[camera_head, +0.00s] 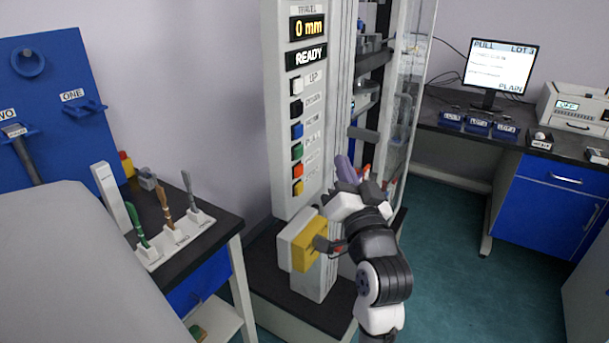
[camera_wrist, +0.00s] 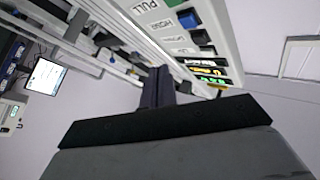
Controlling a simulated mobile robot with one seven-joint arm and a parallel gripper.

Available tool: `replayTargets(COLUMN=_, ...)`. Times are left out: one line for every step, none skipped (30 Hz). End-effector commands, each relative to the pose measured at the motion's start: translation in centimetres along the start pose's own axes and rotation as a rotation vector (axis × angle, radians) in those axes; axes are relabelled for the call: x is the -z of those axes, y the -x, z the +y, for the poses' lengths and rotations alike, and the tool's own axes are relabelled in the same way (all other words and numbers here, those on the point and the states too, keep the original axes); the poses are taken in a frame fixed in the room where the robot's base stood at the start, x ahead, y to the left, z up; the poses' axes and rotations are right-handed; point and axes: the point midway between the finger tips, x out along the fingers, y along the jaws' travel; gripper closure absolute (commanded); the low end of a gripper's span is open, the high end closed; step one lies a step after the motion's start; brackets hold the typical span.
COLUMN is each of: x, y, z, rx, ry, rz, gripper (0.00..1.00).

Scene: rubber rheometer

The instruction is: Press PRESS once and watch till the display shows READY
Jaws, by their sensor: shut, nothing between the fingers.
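The rheometer's tall pale panel (camera_head: 280,120) carries a column of buttons. The display (camera_head: 306,56) reads READY, and the travel display (camera_head: 306,27) above it reads 0 mm. Low in the column are a green button (camera_head: 297,151), an orange button (camera_head: 298,171) and a yellow button (camera_head: 298,188). The labels beside the lowest two are too blurred to read, so I cannot tell which is PRESS. My gripper (camera_wrist: 158,75) is shut and empty in the wrist view, with the panel beyond it. In the head view my arm's end is low, right of the buttons; its fingertips are unclear.
A yellow block (camera_head: 302,246) on a pale stand is below the panel, close to my arm. A clear guard (camera_head: 411,70) stands right of the panel. A side table (camera_head: 205,235) with upright tools is at left. A monitor (camera_head: 497,68) stands at the back right.

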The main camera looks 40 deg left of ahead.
Motion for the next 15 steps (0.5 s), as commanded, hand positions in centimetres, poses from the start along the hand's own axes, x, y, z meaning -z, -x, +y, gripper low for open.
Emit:
replayTargets(x=-1.0, y=0.4, z=1.5, rx=-0.025, ry=-0.035, rz=-0.044, gripper=1.00)
replayTargets(x=-1.6, y=0.6, z=2.2, rx=-0.037, ry=-0.055, rz=-0.069, gripper=1.00)
replayTargets(x=-2.2, y=0.8, z=3.0, rx=-0.052, ry=-0.080, rz=-0.098, gripper=1.00)
replayTargets(x=-2.6, y=1.0, z=3.5, rx=-0.061, ry=-0.096, rz=-0.117, gripper=1.00)
replayTargets(x=-3.0, y=1.2, z=4.0, rx=-0.069, ry=-0.109, rz=-0.134, gripper=1.00)
replayTargets(x=-3.3, y=1.4, z=4.4, rx=-0.077, ry=-0.123, rz=-0.151, gripper=1.00)
replayTargets(x=-3.5, y=1.5, z=4.7, rx=-0.082, ry=-0.132, rz=-0.162, gripper=1.00)
replayTargets(x=-3.7, y=1.6, z=4.9, rx=-0.085, ry=-0.140, rz=-0.169, gripper=1.00)
replayTargets(x=-3.8, y=1.7, z=5.0, rx=-0.089, ry=-0.147, rz=-0.177, gripper=1.00)
replayTargets(x=-3.9, y=1.7, z=5.1, rx=-0.091, ry=-0.150, rz=-0.181, gripper=1.00)
replayTargets(x=-4.0, y=1.7, z=5.2, rx=-0.092, ry=-0.152, rz=-0.184, gripper=1.00)
replayTargets(x=-4.0, y=1.7, z=5.2, rx=-0.092, ry=-0.153, rz=-0.185, gripper=1.00)
replayTargets(x=-4.0, y=1.8, z=5.2, rx=-0.093, ry=-0.153, rz=-0.186, gripper=1.00)
replayTargets(x=-4.0, y=1.7, z=5.2, rx=-0.092, ry=-0.153, rz=-0.185, gripper=1.00)
replayTargets(x=-4.0, y=1.7, z=5.2, rx=-0.092, ry=-0.152, rz=-0.185, gripper=1.00)
